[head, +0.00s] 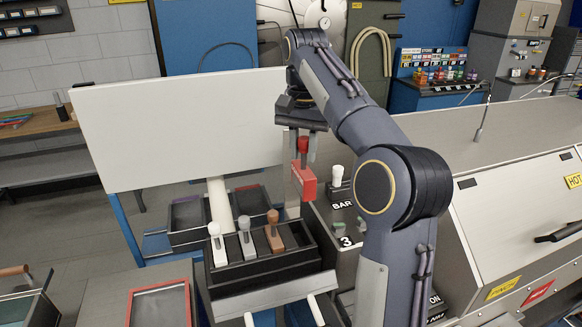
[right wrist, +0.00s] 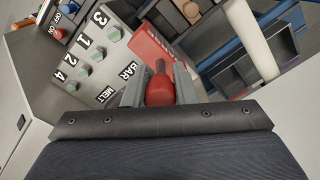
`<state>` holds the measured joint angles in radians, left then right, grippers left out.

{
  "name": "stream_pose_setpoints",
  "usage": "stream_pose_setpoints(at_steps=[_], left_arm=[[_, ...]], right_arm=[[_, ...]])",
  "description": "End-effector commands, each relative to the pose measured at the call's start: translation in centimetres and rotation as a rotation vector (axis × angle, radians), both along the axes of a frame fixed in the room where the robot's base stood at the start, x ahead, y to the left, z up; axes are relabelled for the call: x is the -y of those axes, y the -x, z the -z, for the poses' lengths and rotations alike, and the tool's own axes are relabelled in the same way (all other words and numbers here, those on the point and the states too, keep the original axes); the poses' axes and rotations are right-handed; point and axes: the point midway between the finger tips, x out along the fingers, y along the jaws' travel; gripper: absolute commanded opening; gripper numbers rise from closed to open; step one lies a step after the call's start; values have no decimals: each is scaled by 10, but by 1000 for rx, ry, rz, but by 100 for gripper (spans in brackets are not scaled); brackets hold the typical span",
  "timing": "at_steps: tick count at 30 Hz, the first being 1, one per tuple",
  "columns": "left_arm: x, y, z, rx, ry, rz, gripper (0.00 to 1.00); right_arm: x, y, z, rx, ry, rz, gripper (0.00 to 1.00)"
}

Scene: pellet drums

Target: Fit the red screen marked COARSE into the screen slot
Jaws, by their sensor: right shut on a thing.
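My right gripper (head: 304,132) is shut on the red handle (head: 303,146) of the red screen (head: 304,181). The screen hangs below it in the air, beside the machine's panel and just behind the dark rack. In the right wrist view the fingers are on both sides of the red handle (right wrist: 160,90), and the red screen (right wrist: 158,48) shows beyond it. I cannot read COARSE on it. The dark rack (head: 262,268) holds three handled pieces: white (head: 215,238), grey (head: 245,239) and brown (head: 273,232). I cannot make out the screen slot for certain. My left gripper is not in view.
The panel with knobs and labels BAR and 3 (head: 346,240) stands close to the screen's right. A large white board (head: 185,125) is behind left. Open dark trays (head: 187,216) lie left of the screen. A red-rimmed tray (head: 160,288) is at the front left.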

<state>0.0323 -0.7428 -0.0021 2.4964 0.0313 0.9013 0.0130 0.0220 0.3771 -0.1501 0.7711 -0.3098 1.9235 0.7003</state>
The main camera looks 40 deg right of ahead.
Motion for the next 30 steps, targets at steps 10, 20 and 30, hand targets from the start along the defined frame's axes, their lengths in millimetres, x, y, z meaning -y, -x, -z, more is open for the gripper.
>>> stream_pose_setpoints(at_steps=[10,20,30], left_arm=[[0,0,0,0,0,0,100],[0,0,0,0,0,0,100],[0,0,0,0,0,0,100]], right_arm=[[0,0,20,0,0,0,0],[0,0,58,-2,-1,0,0],[0,0,70,1,0,0,0]])
